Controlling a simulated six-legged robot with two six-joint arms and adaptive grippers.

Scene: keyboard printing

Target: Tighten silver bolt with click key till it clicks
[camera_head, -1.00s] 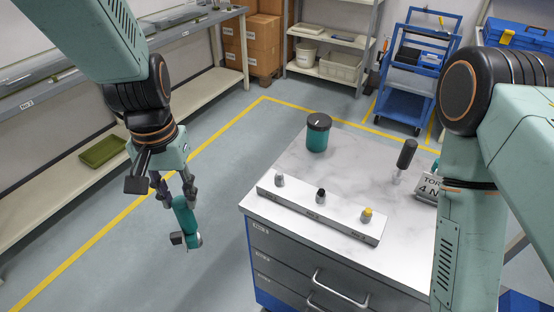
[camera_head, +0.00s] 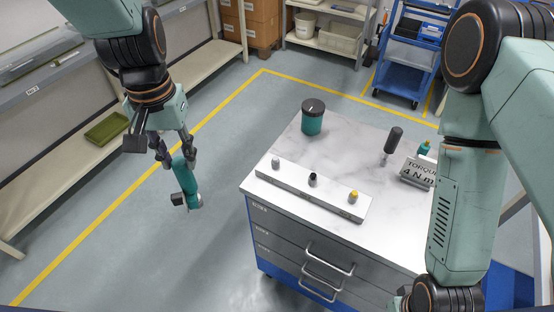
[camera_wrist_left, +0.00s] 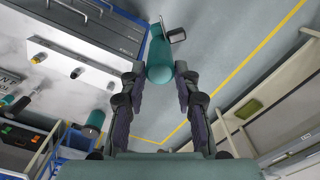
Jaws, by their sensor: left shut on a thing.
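The silver bolt (camera_head: 276,161) stands upright at the left end of a pale bar (camera_head: 330,194) on the workbench, in the head view. A black bolt (camera_head: 312,179) and a yellow bolt (camera_head: 353,196) stand on the same bar. My left gripper (camera_head: 177,158) is shut on a teal tool (camera_head: 188,185) with a dark block at its lower end, taken to be the click key. It holds the tool over the floor, left of the bench and apart from it. The tool also shows between the fingers in the left wrist view (camera_wrist_left: 160,62). My right gripper is out of view.
The bench (camera_head: 300,145) also carries a teal jar with a dark lid (camera_head: 313,117), a black-handled tool (camera_head: 392,143) and a sign reading "TORQUE 4 N m" (camera_head: 417,172). Shelving with a green tray (camera_head: 106,127) lies left. Floor between is free.

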